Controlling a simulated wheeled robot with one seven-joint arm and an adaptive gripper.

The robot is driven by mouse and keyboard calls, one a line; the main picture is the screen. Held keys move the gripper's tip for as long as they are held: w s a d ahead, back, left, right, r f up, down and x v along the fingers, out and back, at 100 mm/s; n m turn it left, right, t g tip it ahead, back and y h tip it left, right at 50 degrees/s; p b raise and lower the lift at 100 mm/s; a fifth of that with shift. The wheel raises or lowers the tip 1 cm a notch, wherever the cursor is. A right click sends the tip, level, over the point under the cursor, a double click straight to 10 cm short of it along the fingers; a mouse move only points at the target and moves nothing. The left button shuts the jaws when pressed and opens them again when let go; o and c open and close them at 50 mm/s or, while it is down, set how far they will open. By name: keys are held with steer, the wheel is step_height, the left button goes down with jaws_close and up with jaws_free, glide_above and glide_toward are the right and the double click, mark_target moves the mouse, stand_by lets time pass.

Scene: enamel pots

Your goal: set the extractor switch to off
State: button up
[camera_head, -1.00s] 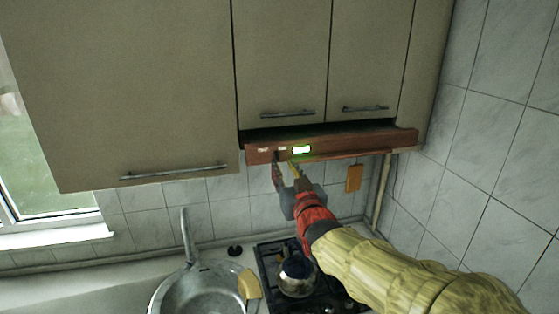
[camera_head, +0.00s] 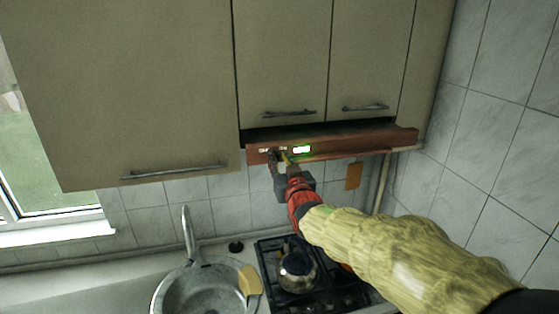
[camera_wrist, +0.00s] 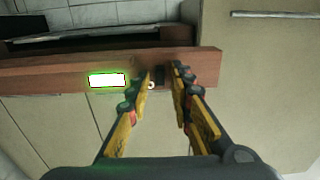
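The extractor hood's front panel (camera_head: 365,145) is a reddish-brown strip under the wall cabinets, with a lit green-edged display (camera_head: 302,149). The panel also shows in the wrist view (camera_wrist: 45,77), with the display (camera_wrist: 107,80) left of my fingers. A small dark switch (camera_wrist: 160,77) sits on the panel between my fingertips, with a small pale round mark (camera_wrist: 151,86) beside it. Its setting cannot be read. My gripper (camera_head: 279,158) is at the panel's left part, fingers parted around the switch. Whether they touch it, I cannot tell. In the head view the fingers hide the switch.
Cabinet doors with bar handles (camera_head: 290,113) are just above the panel. Below are a gas hob with a metal pot (camera_head: 297,272), a sink (camera_head: 195,290) and a yellow item (camera_head: 250,281). An orange board (camera_head: 354,176) hangs on the tiled wall.

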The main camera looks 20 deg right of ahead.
jaws_close()
stand_by(0.6)
